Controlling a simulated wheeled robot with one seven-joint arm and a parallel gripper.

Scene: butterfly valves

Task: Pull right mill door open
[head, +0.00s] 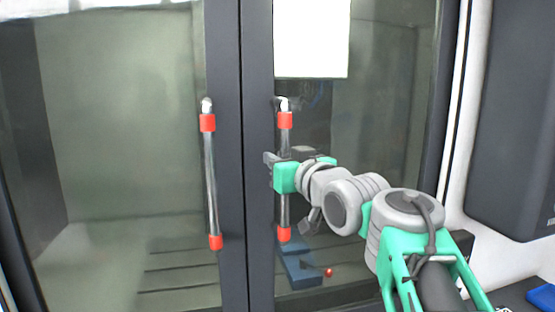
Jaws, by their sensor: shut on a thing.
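The right mill door (380,130) is a dark-framed glass panel and appears closed, its frame beside the left door's frame. Its handle (284,215) is an upright grey bar with red ends, near the door's left edge. My gripper (276,167) is at the middle of this bar, reaching in from the right, and is shut on it. The fingers are small here and partly hidden by the green gripper body. The left mill door (120,130) also appears closed, with a similar red-ended handle (210,180).
A white sheet (311,38) is on the upper right door. A dark grey panel (515,110) stands at the far right. A blue object (541,298) lies at the bottom right corner. Behind the right glass are blue blocks (300,270) and a red ball (329,272).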

